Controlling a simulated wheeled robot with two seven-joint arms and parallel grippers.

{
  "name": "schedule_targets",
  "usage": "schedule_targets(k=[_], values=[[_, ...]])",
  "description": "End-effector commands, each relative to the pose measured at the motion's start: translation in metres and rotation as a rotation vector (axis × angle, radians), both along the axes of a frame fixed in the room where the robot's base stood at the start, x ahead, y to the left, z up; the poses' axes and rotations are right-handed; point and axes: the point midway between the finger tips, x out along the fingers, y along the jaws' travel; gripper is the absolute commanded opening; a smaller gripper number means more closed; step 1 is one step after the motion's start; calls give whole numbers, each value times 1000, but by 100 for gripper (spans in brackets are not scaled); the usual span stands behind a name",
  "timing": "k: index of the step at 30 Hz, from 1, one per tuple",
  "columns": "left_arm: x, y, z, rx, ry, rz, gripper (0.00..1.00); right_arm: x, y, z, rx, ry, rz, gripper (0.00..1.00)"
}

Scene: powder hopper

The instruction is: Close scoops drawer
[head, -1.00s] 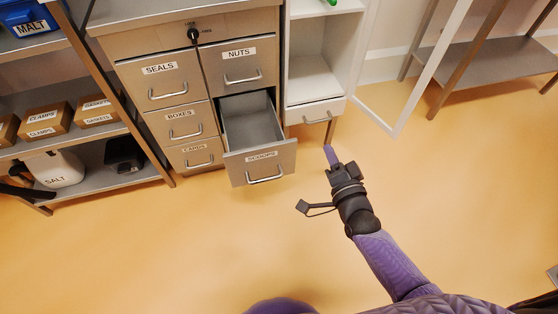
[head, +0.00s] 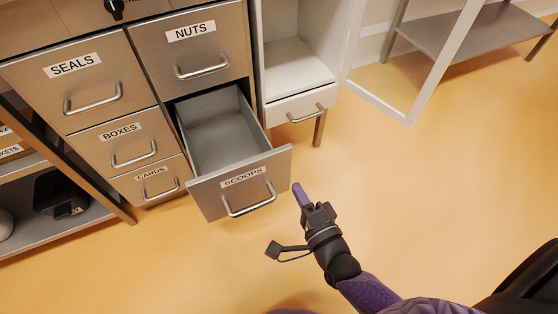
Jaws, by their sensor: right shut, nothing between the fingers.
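The scoops drawer (head: 242,185) is pulled out of the metal cabinet, its labelled front and bar handle facing me. The part of its inside that I see looks empty. My right gripper (head: 298,190) is shut and empty. In the picture its purple fingertips sit just right of the drawer front's right edge; I cannot tell whether they touch it. My left gripper is not in view.
The nuts drawer (head: 191,45), seals drawer (head: 88,80), boxes drawer (head: 126,146) and cards drawer (head: 151,181) are shut. A white cabinet (head: 300,72) with an open door (head: 440,70) stands to the right. The orange floor (head: 440,170) is clear.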

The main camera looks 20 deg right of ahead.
Motion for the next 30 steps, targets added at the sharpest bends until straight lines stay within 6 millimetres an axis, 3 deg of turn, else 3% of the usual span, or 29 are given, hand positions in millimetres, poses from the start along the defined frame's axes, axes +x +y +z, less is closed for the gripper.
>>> schedule_targets(k=[6,12,18,30], values=[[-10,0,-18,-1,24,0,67,48,2,-5,1,0,-1,0],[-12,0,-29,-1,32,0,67,77,3,-4,-1,1,0,0],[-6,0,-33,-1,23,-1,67,86,3,-1,-2,1,1,0],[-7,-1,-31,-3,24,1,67,86,3,0,-2,1,1,0]])
